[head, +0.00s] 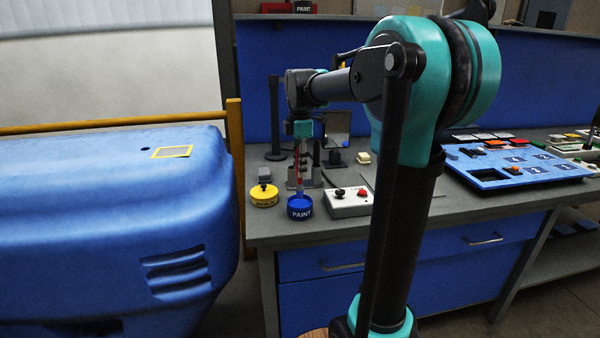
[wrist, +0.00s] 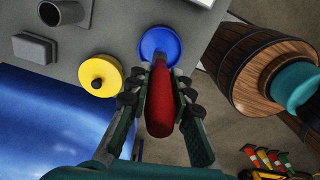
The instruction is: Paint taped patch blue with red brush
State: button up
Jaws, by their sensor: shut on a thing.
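My gripper (wrist: 160,82) is shut on the red handle of the brush (wrist: 160,103). In the head view my gripper (head: 302,148) points down, with the red brush (head: 299,172) hanging upright below it. The blue paint pot (head: 300,211), lettered PAINT, stands on the bench directly under the brush. In the wrist view the brush's far end overlaps the blue pot (wrist: 156,36). I cannot tell whether the bristles are inside the paint. The taped patch (head: 172,152) is a yellow-edged rectangle on top of the blue machine housing, left of the bench.
A yellow pot with a black knob (head: 264,196) stands left of the paint pot. A grey control box (head: 347,203) with black and red knobs stands right of it. A yellow rail (head: 110,123) runs behind the housing. A blue panel (head: 515,164) lies farther right.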

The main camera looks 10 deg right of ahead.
aim_at(300, 183)
jog(key=shift+r, duration=2.05)
